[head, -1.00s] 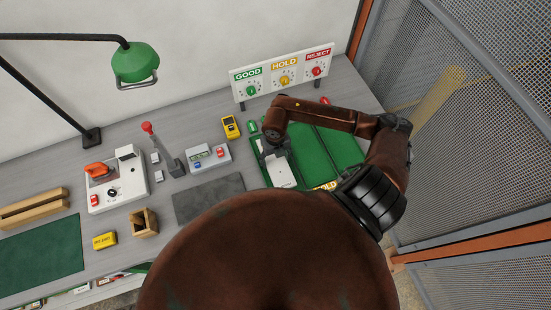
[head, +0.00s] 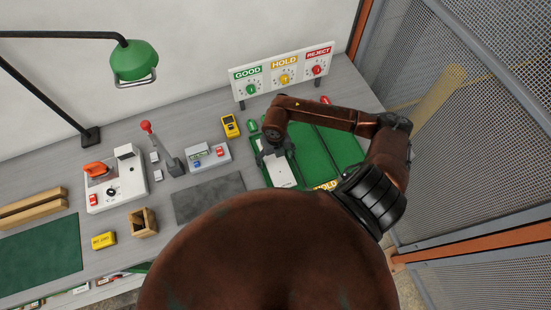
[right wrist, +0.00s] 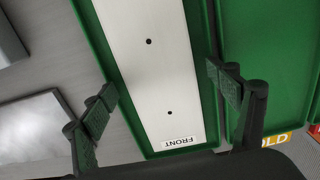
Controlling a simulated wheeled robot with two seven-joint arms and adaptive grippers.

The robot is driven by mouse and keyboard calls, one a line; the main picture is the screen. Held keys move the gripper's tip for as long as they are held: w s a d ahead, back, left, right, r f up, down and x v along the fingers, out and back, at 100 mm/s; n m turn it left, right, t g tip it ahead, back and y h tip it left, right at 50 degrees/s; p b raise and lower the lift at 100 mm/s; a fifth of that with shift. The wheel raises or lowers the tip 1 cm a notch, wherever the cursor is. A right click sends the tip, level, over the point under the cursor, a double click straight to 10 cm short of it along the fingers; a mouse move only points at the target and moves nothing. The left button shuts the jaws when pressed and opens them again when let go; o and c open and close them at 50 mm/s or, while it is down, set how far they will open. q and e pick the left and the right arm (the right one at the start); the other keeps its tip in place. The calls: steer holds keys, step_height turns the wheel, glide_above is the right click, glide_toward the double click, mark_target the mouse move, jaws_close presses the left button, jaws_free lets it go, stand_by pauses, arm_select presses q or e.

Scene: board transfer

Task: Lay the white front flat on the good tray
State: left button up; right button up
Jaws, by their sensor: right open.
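The white front (head: 284,174) lies in the leftmost green tray (head: 258,165), partly covered by my right gripper in the head view. In the right wrist view the white front (right wrist: 152,75) is a long panel with dark holes and a FRONT label at its near end. It looks flat between the green rims of the tray (right wrist: 101,45). My right gripper (right wrist: 161,84) is open, with one finger on each side of the panel and gaps between. The far end of the panel is out of that view. My left gripper is not in view.
A green tray with a HOLD label (head: 325,186) adjoins on the right. The GOOD, HOLD and REJECT sign (head: 283,74) stands behind. A grey mat (head: 208,198), a button box (head: 208,156) and a yellow meter (head: 230,126) are to the left. A mesh fence is at right.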

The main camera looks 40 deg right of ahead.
step_height(320, 180, up, 12)
stand_by(0.7)
stand_by(0.4)
